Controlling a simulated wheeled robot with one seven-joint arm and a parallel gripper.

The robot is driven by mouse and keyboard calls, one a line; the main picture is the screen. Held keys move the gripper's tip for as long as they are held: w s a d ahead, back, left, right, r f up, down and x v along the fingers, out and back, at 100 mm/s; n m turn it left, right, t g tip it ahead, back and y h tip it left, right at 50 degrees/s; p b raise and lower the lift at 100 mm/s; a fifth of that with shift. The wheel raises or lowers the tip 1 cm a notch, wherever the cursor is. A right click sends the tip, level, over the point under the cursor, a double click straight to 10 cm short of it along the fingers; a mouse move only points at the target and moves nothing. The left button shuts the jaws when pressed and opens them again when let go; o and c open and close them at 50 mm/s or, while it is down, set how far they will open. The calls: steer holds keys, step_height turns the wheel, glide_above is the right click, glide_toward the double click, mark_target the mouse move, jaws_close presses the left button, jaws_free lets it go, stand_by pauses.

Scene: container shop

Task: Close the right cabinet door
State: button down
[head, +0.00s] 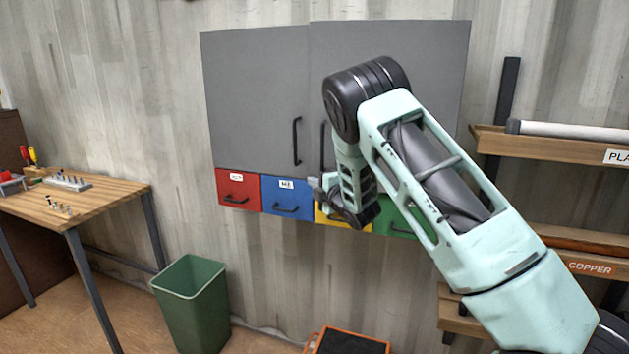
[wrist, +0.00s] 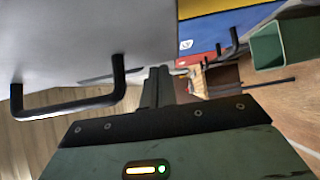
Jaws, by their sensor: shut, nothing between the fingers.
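The grey right cabinet door (head: 420,50) hangs on the wall beside the grey left door (head: 250,95). Its top edge sits slightly out of line with the left door's; it looks nearly flush, but I cannot tell exactly how far it stands open. Its black handle (head: 323,145) is partly behind my arm. In the wrist view a grey door face (wrist: 60,45) with a black handle (wrist: 70,106) is close on the left. My gripper (head: 317,188) is shut and empty, just below the handle and before the drawers. Its fingers also show in the wrist view (wrist: 158,88); contact with the door is unclear.
Red (head: 238,190), blue (head: 287,197), yellow (head: 330,214) and green (head: 398,222) drawers lie under the doors. A green bin (head: 193,310) stands below left, near a workbench (head: 80,205). Shelves (head: 560,145) stand right. An orange-rimmed box (head: 350,338) is on the floor.

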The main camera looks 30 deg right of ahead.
steer(key=w+d+h+b, duration=0.1)
steer(key=w+d+b, duration=0.1)
steer(key=shift+w+m+b, duration=0.15)
steer(key=shift+m+b, duration=0.25)
steer(key=shift+f, duration=0.1)
stand_by(0.4)
